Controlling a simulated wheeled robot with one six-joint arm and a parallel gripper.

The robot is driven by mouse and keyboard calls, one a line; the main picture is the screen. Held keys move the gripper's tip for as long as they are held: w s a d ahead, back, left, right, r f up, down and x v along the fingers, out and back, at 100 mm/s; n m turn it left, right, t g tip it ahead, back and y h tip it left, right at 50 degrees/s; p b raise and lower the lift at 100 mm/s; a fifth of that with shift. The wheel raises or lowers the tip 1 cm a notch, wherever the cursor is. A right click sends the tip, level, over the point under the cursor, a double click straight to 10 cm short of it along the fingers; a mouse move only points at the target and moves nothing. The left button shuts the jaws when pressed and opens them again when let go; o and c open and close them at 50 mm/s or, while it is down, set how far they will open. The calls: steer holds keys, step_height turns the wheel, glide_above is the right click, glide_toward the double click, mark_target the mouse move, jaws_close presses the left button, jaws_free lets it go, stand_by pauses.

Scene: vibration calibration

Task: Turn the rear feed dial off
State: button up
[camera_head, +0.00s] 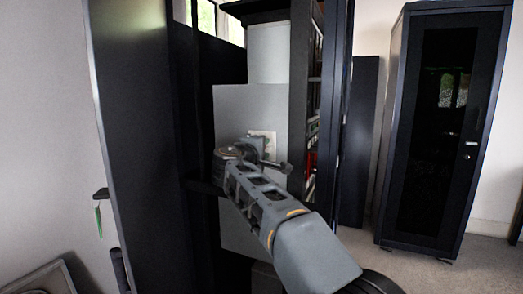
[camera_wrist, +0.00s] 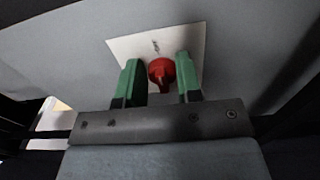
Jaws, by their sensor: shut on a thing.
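The red dial (camera_wrist: 161,73) sits on a white plate (camera_wrist: 196,38) in the wrist view. The plate has a small dark mark above the dial. My gripper (camera_wrist: 159,62) has its two green fingers on either side of the dial, shut on it. The dial's pointed end faces down toward my gripper's base. In the head view the plate (camera_head: 271,138) shows in part on a grey panel (camera_head: 228,108). There my wrist hides the dial and the fingers.
The panel stands inside an open dark cabinet (camera_head: 140,120), with a dark upright and shelves close on its right. A second dark cabinet (camera_head: 440,130) with a glass door stands farther right. Carpeted floor (camera_head: 365,242) is clear between them.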

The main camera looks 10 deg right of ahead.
steer(key=o, duration=0.9)
steer(key=v, duration=1.3)
steer(key=shift+s+a, duration=0.2)
steer(key=shift+s, duration=0.1)
